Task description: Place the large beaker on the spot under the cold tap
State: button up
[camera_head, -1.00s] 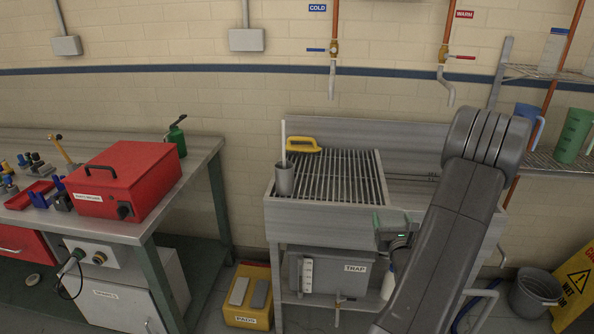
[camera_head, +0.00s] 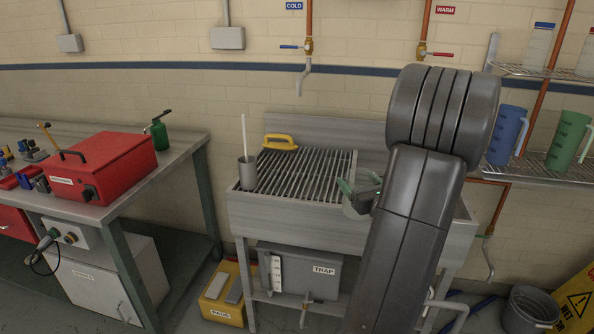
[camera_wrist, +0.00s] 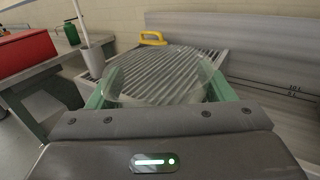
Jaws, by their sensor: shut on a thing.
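My gripper (camera_head: 360,190) is shut on a large clear beaker, which stands out best in the wrist view (camera_wrist: 155,97), between the green fingers. In the head view the beaker (camera_head: 352,209) is partly hidden by my gripper and arm. It is at the right edge of the slatted sink grate (camera_head: 305,178); I cannot tell whether it touches. The cold tap (camera_head: 303,80), with a blue handle and COLD sign, hangs on the wall above the grate. The grate below it looks clear.
A grey cup (camera_head: 247,173) holding a white rod stands at the grate's left edge. A yellow-handled brush (camera_head: 280,142) lies at its back. The warm tap (camera_head: 423,55) is to the right, partly behind my arm. A blue jug (camera_head: 507,135) and green jug (camera_head: 567,140) stand on a shelf.

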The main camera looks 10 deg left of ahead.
aim_at(298, 168)
jog(key=i+j, duration=1.15)
jog(key=j, duration=0.1)
